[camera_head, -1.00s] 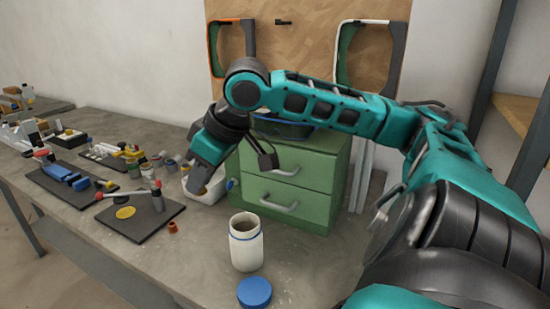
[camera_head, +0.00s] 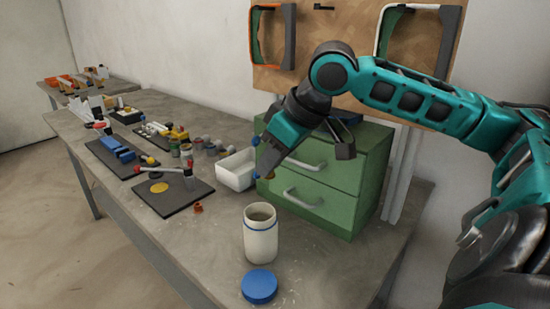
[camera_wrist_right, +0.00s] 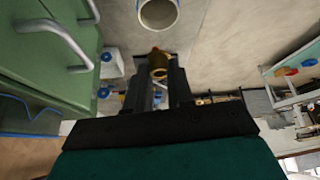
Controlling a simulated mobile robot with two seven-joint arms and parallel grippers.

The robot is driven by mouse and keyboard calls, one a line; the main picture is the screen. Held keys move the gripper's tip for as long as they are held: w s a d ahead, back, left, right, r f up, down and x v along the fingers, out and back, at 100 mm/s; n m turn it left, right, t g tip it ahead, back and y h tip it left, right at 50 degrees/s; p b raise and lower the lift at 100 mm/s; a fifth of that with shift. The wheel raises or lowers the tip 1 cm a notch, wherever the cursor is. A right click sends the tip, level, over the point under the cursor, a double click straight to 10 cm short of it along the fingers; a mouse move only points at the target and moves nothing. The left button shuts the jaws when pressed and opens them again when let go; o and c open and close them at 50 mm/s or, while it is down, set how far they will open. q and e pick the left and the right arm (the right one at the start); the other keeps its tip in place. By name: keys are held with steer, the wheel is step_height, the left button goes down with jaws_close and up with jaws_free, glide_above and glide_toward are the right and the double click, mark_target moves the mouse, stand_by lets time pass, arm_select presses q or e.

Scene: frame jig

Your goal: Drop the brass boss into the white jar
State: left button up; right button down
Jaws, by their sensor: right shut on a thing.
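The white jar (camera_head: 260,236) stands upright and open on the bench, with a blue ring round its neck. It also shows at the top of the right wrist view (camera_wrist_right: 158,12). My right gripper (camera_head: 266,168) is above the bench, between the white tray and the green cabinet, behind the jar. In the right wrist view its fingers (camera_wrist_right: 159,82) are shut on the brass boss (camera_wrist_right: 158,62), which shows as a round yellow piece between the tips. The boss is mostly hidden in the head view. My left gripper is out of view.
A blue lid (camera_head: 259,286) lies in front of the jar. The white tray (camera_head: 236,170) is beside the green cabinet (camera_head: 335,185). A small orange part (camera_head: 198,208) lies near a dark board (camera_head: 172,198). Several tools and parts fill the left side.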

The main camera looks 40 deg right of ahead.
mark_target(273, 176)
step_height(273, 176, down, 3)
steer(key=shift+r+b, duration=0.2)
steer(key=shift+b, duration=0.7)
steer(key=shift+f+b, duration=0.5)
steer(key=shift+f, duration=0.15)
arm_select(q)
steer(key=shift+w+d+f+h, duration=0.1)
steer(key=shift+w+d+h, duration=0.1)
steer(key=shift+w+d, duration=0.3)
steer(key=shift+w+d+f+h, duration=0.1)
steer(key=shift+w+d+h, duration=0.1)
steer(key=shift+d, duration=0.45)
arm_select(e)
steer(key=c, duration=0.9)
jaws_free()
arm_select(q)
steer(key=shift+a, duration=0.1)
